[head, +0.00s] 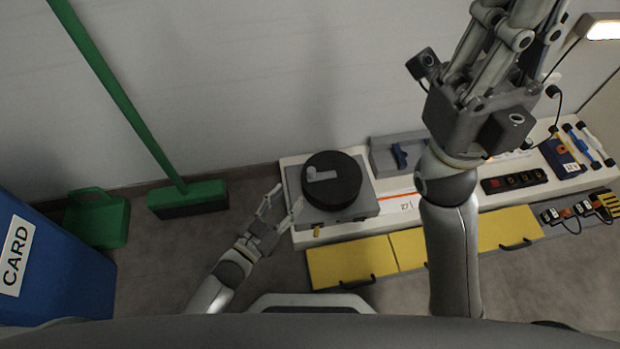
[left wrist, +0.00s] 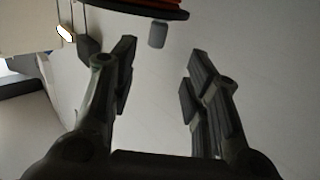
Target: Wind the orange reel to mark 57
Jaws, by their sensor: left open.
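The reel (head: 342,192) shows from above as a round black disc with a grey crank (head: 322,175) on top, on a grey base. An orange line (head: 398,196) runs right from it along a white strip labelled 27. My left gripper (head: 286,200) is open and empty just left of the reel. In the left wrist view, the open fingers (left wrist: 160,72) are below the disc's dark rim, where a little orange (left wrist: 150,3) shows. A grey knob (left wrist: 157,36) hangs there ahead of the fingertips, untouched. My right gripper (head: 505,40) is raised at the top right, its tips cut off.
The white bench (head: 297,237) has yellow drawers (head: 350,262) in front. A grey block with a blue lever (head: 399,156) stands right of the reel. A black socket strip (head: 514,181) lies farther right. A blue CARD bin (head: 60,270) and green broom (head: 188,198) are at left.

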